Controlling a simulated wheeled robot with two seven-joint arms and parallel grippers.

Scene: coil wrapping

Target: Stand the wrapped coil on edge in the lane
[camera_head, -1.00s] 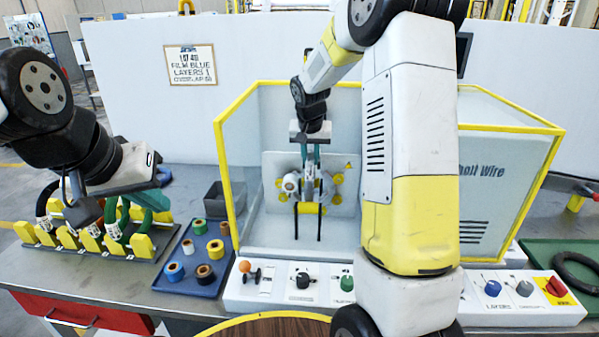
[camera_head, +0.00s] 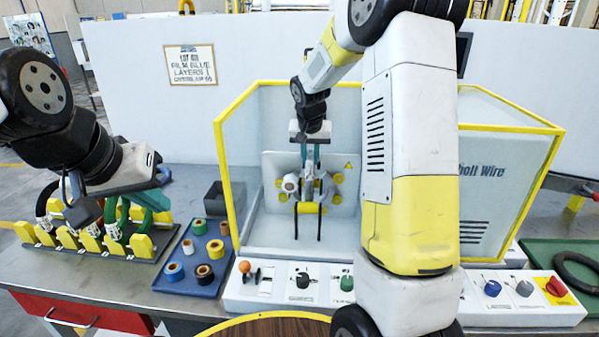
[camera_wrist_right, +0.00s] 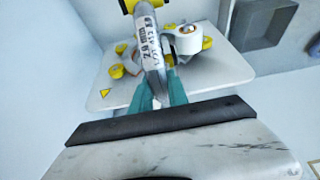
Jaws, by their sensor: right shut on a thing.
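The coil (camera_wrist_right: 151,45), a pale grey ring with dark printing, is seen nearly edge-on in the right wrist view. My right gripper (camera_wrist_right: 160,92), with teal fingers, is shut on its near part. In the head view this gripper (camera_head: 311,160) is inside the yellow-framed machine, before its back plate. The lane rack (camera_head: 45,238), with yellow dividers, stands at the left of the bench. Several dark and green coils stand on edge in it, partly hidden. My left gripper (camera_head: 150,197) is over the rack's right part; its finger gap is not clear.
The yellow-framed machine (camera_head: 222,150) surrounds my right gripper. A white tape roll (camera_wrist_right: 186,40) is close to the coil. A blue tray (camera_head: 205,285) of small rolls lies between rack and machine. A control panel (camera_head: 270,300) with knobs runs along the front. A grey bin (camera_head: 214,200) stands behind the tray.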

